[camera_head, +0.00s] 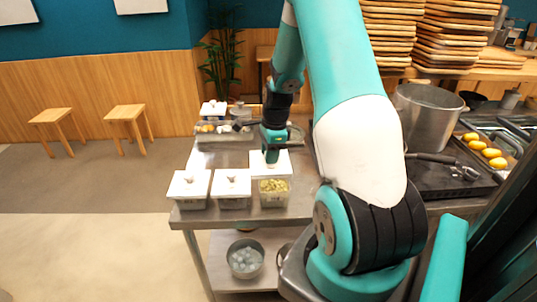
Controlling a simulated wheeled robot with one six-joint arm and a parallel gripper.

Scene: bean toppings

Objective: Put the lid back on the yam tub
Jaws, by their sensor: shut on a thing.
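My gripper (271,158) is shut on a white square lid (284,169) over the metal table. The lid's knob is hidden by the gripper. Just in front of the lid, an uncovered clear tub (274,200) holds yellow-green pieces; I take it to be the yam tub. The lid appears at or above the tub's back edge, and I cannot tell whether they touch. My arm comes in from the right and reaches over the table.
Two lidded tubs, a middle one (232,190) and a left one (188,190), stand left of the open tub. A topping tray (215,137) lies behind. A large pot (427,118) and a black tray (445,180) are at right. A bowl (245,259) sits on the lower shelf.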

